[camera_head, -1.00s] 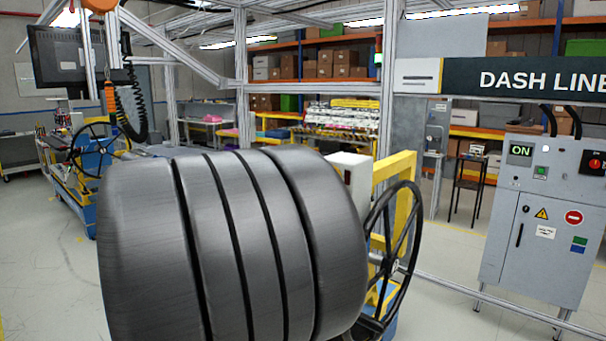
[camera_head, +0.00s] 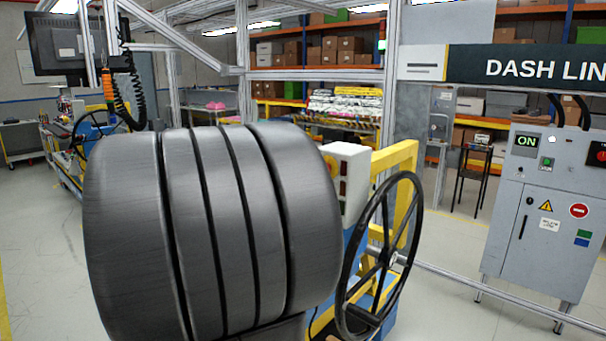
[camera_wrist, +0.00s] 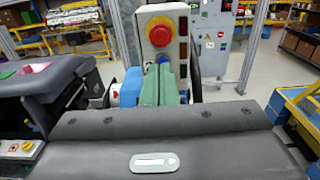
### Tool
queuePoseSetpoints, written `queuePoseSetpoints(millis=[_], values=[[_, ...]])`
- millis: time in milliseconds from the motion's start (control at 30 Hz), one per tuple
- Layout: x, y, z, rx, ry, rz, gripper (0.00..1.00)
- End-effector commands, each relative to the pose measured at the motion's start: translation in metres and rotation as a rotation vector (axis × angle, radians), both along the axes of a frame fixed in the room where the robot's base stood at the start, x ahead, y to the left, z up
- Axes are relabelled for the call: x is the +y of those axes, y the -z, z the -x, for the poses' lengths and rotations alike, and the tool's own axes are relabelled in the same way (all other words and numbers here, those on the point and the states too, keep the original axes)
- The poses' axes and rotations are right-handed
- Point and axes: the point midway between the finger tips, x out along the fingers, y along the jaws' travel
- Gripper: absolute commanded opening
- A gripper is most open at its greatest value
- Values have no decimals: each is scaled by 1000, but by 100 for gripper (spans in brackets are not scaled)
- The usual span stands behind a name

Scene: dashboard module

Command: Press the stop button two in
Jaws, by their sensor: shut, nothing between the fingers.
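A red stop button (camera_wrist: 160,31) on a yellow base sits on a pale upright box in the wrist view. The same box (camera_head: 350,178) shows in the head view, its button side partly hidden. I cannot read which is number two. My gripper (camera_wrist: 164,70) looks like the green fingers at mid-picture, shut and empty, appearing just below the larger red button. I cannot tell the gap to it. In the head view the gripper is hidden.
A dark grey panel (camera_wrist: 160,145) with a pale oval spans the wrist view's lower part. A black steering wheel (camera_head: 382,258) stands beside a yellow frame (camera_head: 402,160). A grey control cabinet (camera_head: 543,215) is at the right, with open floor before it.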

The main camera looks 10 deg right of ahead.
Motion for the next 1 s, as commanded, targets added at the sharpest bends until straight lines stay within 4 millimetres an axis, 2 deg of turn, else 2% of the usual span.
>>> queuePoseSetpoints(millis=[600,800,1000], values=[[-77,-2,-59,2,3,0,0],[-90,-1,-70,1,1,0,0],[-93,0,-72,1,0,1,0]])
